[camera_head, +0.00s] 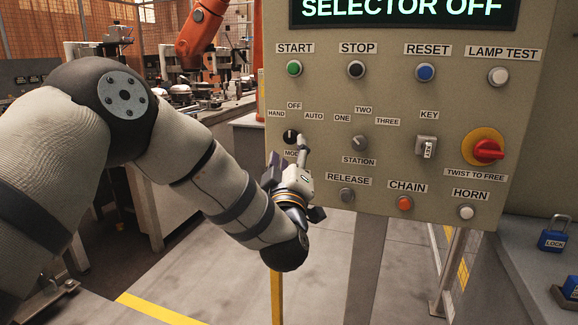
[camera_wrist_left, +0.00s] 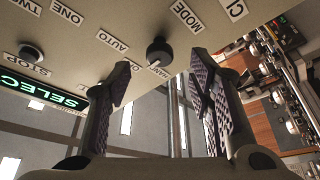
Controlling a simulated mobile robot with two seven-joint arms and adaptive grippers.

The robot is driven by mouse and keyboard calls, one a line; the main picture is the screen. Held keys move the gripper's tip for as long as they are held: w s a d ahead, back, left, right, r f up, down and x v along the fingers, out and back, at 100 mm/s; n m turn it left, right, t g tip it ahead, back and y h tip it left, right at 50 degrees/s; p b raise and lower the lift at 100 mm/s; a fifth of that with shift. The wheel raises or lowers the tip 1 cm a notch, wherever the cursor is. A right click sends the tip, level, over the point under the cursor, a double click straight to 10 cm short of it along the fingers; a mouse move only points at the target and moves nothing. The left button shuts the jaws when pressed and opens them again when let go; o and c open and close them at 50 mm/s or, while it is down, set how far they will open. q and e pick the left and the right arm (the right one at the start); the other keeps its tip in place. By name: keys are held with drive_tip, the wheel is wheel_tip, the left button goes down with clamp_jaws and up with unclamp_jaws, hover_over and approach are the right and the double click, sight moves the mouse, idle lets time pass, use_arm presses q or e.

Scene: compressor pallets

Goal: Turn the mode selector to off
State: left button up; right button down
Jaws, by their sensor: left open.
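The mode selector is a black round knob (camera_head: 291,136) at the left of the beige control panel (camera_head: 450,110), above the MODE label. HAND, OFF and AUTO labels stand around it. My left gripper (camera_head: 297,152) is just in front of it and partly covers the MODE label. In the left wrist view, the knob (camera_wrist_left: 159,52) shows beyond the two open fingers (camera_wrist_left: 162,82), roughly centred between them and apart from both. Nothing is held. I cannot tell which label the knob points to. The display (camera_head: 404,10) reads "SELECTOR OFF". My right gripper is not in view.
The station selector (camera_head: 360,143) is to the right of the mode knob. The release button (camera_head: 347,195) is below right. A red emergency stop knob (camera_head: 487,150) is at the far right. Blue padlocks (camera_head: 553,238) lie on the right-hand surface. An orange robot arm (camera_head: 200,32) stands behind.

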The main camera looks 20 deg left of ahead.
use_arm(q)
drive_tip(key=v, duration=0.7)
drive_tip(key=shift+s, duration=0.25)
drive_tip(key=s+f+m+g+h, duration=0.2)
drive_tip(key=s+f+m+g, duration=0.15)
drive_tip(key=f, duration=0.65)
drive_tip(key=s+f+m+g+h, duration=0.25)
drive_tip(key=s+f, duration=0.25)
drive_tip(key=f, duration=0.4)
drive_tip(key=s+f+m+g+h, duration=0.15)
drive_tip(key=s+f+g, duration=0.25)
drive_tip(key=f, duration=0.6)
drive_tip(key=s+a+f+m+g, duration=0.1)
drive_tip(key=s+f+g, duration=0.2)
drive_tip(key=s+f, duration=0.3)
drive_tip(key=s+a+f+m+g, duration=0.1)
drive_tip(key=s+f+g, duration=0.15)
drive_tip(key=s, duration=0.55)
drive_tip(key=s+a+f+m+g, duration=0.1)
drive_tip(key=s+g, duration=0.3)
drive_tip(key=s, duration=0.7)
drive_tip(key=s+a+f+m+g, duration=0.1)
drive_tip(key=s+a+g, duration=0.2)
drive_tip(key=s, duration=0.8)
drive_tip(key=shift+s+a+f+g+y+p, duration=0.2)
drive_tip(key=shift+s+f+g+y+p, duration=0.15)
drive_tip(key=shift+y+p, duration=0.1)
drive_tip(key=shift+m, duration=0.25)
